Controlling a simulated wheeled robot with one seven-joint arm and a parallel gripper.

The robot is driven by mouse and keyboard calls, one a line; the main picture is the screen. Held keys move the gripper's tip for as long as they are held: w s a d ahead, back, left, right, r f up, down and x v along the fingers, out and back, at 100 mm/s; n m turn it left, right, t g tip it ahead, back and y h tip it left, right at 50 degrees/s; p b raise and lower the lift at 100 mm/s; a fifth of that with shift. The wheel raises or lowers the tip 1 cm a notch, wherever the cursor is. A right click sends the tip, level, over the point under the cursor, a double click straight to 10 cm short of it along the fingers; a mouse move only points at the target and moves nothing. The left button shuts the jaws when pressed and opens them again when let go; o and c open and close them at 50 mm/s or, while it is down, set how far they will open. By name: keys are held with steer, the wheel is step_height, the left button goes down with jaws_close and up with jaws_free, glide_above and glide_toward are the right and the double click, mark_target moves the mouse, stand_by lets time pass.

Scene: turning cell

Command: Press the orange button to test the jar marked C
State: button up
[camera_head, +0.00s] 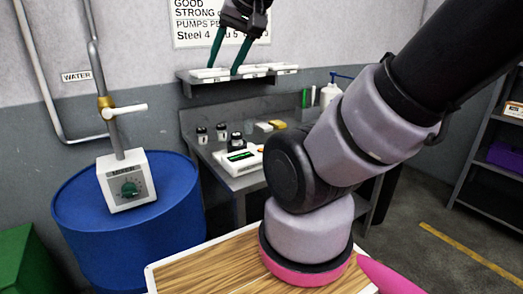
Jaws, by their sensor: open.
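Several small dark-capped jars (202,135) stand on the grey bench at the back, left of centre; their letters are too small to read, so I cannot tell which is C. A white device (240,160) with a green display sits in front of them, near the bench's front edge.
The wall shelf (187,82) holds white, tray-like items. A blue drum (80,215) carrying a mixer box (126,183) and tap stands left of the bench (235,183). A yellow block (277,125) and white bottle (330,95) are farther right. A shelf rack (480,150) stands at far right.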

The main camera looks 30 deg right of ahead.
jaws_close()
stand_by(1.4)
